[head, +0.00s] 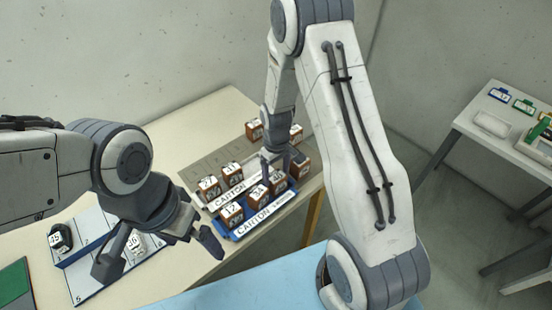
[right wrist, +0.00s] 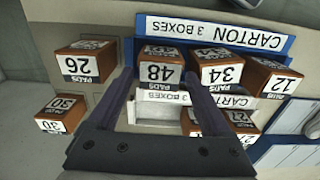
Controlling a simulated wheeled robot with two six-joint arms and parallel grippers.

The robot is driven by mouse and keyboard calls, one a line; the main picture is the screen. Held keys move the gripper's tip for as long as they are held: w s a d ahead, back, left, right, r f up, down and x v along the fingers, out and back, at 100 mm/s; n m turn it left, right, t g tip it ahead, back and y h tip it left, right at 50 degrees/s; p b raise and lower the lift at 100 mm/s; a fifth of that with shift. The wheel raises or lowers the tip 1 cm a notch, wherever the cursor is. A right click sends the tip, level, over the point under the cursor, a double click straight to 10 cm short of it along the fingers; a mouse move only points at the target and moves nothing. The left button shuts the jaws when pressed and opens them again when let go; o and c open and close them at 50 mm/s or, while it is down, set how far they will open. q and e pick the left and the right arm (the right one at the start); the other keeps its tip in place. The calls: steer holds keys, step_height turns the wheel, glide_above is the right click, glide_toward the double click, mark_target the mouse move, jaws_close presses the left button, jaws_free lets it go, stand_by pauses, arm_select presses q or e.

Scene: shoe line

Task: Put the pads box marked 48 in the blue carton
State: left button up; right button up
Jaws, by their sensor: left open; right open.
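The brown pads box marked 48 (right wrist: 160,72) sits in the end place of the blue carton (right wrist: 215,31), beside the boxes marked 34 (right wrist: 220,72) and 12 (right wrist: 272,78). In the head view the 48 box (head: 278,183) is partly behind my right gripper (head: 283,162). The blue carton (head: 262,218) is nearest the table's front edge there. My right gripper (right wrist: 160,80) is open, with its fingers on either side of the 48 box; I cannot tell if they touch it. My left gripper (head: 158,254) is open and empty at the lower left.
A white carton (head: 224,190) with boxes marked 27 (head: 210,187) and 21 (head: 232,173) stands behind the blue one. Boxes marked 26 (right wrist: 86,62) and 30 (right wrist: 61,113) stand outside the cartons. A white and blue tray (head: 95,272) lies near my left gripper.

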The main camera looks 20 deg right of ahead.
mark_target(276, 176)
step_height(276, 176, up, 9)
steer(key=b, duration=0.1)
steer(key=s+a+r, duration=0.3)
steer(key=a+r, duration=0.2)
steer(key=a, duration=0.1)
steer(key=s+a+r+n, duration=0.1)
steer(key=s+a+r, duration=0.2)
steer(key=s, duration=0.7)
steer(key=s+a+r+n+y, duration=0.1)
steer(key=s+a, duration=0.4)
steer(key=s, duration=0.5)
step_height(276, 176, up, 2)
steer(key=shift+s+r+n, duration=0.1)
steer(key=shift+s+n, duration=0.25)
steer(key=shift+n, duration=0.25)
